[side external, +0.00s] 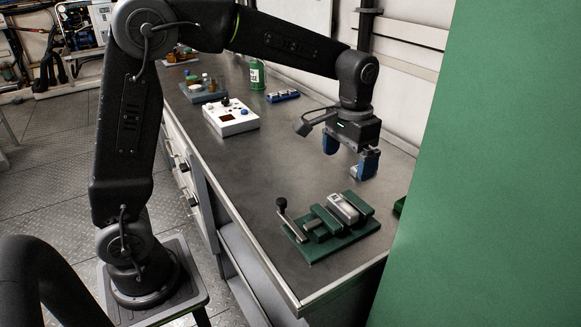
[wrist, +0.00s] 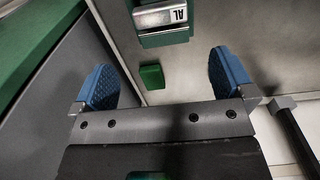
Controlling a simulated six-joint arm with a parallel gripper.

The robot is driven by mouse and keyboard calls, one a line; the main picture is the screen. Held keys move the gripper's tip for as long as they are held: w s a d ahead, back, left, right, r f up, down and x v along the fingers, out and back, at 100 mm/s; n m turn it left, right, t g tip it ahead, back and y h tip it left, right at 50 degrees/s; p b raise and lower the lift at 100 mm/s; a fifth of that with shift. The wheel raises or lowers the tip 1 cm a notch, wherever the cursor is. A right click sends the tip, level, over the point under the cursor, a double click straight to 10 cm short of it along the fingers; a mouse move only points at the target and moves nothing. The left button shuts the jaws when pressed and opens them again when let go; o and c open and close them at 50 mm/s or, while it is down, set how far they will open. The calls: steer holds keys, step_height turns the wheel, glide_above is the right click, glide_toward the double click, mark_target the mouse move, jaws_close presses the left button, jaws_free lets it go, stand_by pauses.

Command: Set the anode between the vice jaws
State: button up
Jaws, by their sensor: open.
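The anode (side external: 343,208) is a silver-grey block with a pale top. It sits between the two green jaws of the vice (side external: 318,248), near the front end of the bench. In the wrist view the anode (wrist: 160,14) shows at the top edge, marked "AL", beside a green jaw (wrist: 165,38); the rest is cut off. Whether the jaws touch it I cannot tell. My gripper (side external: 347,162) is open and empty, above and behind the vice, apart from the anode. Its blue fingers stand wide apart in the wrist view (wrist: 165,78).
A small green block (wrist: 151,77) lies on the bench near the vice. The vice's crank handle (side external: 289,222) sticks up at its left. A white control box (side external: 231,118), a green can (side external: 257,76) and a blue rack (side external: 283,96) stand farther back. A large green panel (side external: 500,150) bounds the right.

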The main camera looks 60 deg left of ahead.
steer(key=s+r+t, duration=0.1)
steer(key=s+t, duration=0.1)
steer(key=s, duration=0.8)
steer(key=s+a+r+t, duration=0.1)
steer(key=s+r+t, duration=0.1)
steer(key=s, duration=0.9)
steer(key=shift+s+a+t, duration=0.25)
steer(key=shift+a+t, duration=0.05)
steer(key=shift+t, duration=0.5)
